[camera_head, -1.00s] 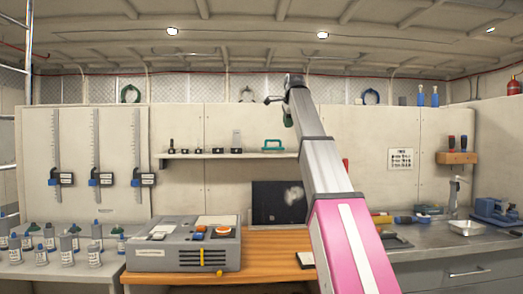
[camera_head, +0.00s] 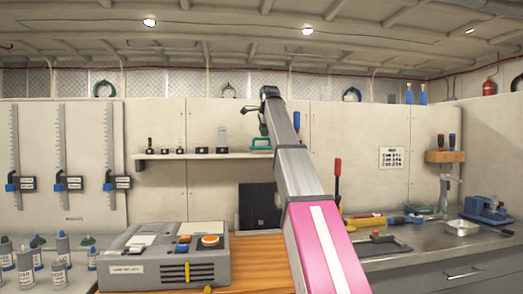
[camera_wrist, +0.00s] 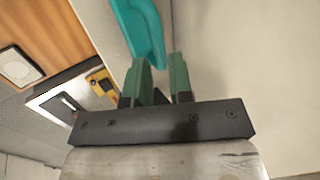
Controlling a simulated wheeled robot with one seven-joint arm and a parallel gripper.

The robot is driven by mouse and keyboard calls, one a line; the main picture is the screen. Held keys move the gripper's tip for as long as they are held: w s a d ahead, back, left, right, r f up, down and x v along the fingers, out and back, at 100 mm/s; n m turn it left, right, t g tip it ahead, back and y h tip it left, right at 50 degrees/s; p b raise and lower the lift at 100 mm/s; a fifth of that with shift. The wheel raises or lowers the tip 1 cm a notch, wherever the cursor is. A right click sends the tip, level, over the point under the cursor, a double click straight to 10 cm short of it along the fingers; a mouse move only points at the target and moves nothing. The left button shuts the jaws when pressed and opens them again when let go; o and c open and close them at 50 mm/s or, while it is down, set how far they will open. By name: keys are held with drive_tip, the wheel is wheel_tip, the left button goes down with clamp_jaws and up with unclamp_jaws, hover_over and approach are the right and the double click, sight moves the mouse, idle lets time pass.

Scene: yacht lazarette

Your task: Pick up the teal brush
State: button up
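The teal brush (camera_head: 261,142) sits at the right end of the wall shelf in the head view, partly covered by my arm. In the wrist view the teal brush (camera_wrist: 142,28) is a smooth, long teal shape just beyond the fingertips, cut off by the top edge. My gripper (camera_head: 263,124) hangs pointing down, in line with the brush and slightly above it in the head view. In the wrist view my gripper (camera_wrist: 161,72) shows two green fingers apart, with nothing between them. I cannot tell whether the left finger touches the brush.
The shelf (camera_head: 160,156) also holds several small dark tools left of the brush. The wall rises close behind. Below are a grey control box (camera_head: 160,270) and a dark panel (camera_head: 258,205). A red-handled tool (camera_head: 337,180) stands right of my arm.

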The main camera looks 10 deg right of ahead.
sight(262, 139)
drive_tip(key=x, duration=0.5)
drive_tip(key=shift+f, duration=0.1)
drive_tip(key=shift+s, duration=0.1)
clamp_jaws()
drive_tip(key=shift+r, duration=0.45)
wheel_tip(262, 139, up, 4)
drive_tip(key=shift+f, duration=0.2)
drive_tip(key=s+a+r, duration=0.6)
drive_tip(key=a, duration=0.4)
drive_tip(key=shift+r, duration=0.25)
